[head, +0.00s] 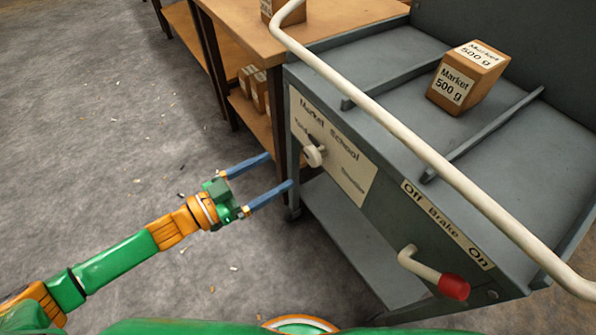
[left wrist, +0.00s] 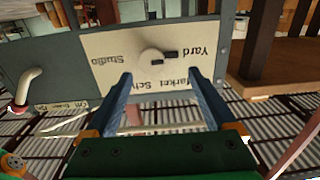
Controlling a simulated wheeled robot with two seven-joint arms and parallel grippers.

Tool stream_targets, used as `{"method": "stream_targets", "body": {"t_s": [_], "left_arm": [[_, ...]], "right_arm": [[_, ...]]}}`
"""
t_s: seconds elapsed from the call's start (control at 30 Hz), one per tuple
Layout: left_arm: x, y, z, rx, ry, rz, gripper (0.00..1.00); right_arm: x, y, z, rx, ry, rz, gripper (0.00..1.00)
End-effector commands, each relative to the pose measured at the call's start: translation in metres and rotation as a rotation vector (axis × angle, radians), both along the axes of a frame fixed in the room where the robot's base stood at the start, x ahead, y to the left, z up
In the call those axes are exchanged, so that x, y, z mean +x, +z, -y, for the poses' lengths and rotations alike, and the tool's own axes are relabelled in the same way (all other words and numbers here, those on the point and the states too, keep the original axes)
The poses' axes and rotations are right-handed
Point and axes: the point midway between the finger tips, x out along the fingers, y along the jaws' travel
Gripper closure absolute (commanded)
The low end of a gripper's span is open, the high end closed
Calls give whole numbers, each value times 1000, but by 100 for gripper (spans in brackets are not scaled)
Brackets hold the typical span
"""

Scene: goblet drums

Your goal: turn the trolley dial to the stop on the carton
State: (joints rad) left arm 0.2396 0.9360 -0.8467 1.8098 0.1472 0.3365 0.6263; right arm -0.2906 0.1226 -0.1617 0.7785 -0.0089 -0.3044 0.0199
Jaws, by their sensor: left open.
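The grey trolley (head: 370,215) has a pale label plate (head: 340,178) on its side. The plate carries "Market", "School", "Yard" and a word at lower right that reads "Studio" in the left wrist view. A round cream dial (head: 313,155) sits on the plate, with a dark mark on its "Yard" side; the dial also shows in the left wrist view (left wrist: 151,57). A brown carton (head: 467,77) labelled "Market 500 g" stands on the trolley top. My left gripper (head: 281,170) is open and empty, its blue fingers pointing at the plate, apart from the dial. My right gripper is out of view.
A white handle rail (head: 400,145) runs along the trolley's near side. A brake lever with a red knob (head: 453,287) sticks out below the "Off Brake On" label. A wooden table (head: 245,28) with cartons stands behind.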

Motion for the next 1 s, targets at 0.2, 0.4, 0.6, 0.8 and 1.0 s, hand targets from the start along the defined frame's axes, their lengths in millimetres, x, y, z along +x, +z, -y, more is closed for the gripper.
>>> {"method": "stream_targets", "body": {"t_s": [0.2,0.4,0.6,0.8,1.0], "left_arm": [[8,8,28,-23,-40,8,11],[30,6,56,-19,-36,5,11],[35,6,63,-15,-34,4,11],[35,6,62,-16,-33,3,32],[34,6,62,-16,-33,3,86]], "right_arm": [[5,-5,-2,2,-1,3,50],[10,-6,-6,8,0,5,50],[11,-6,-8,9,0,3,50],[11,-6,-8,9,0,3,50],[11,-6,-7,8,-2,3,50]]}}
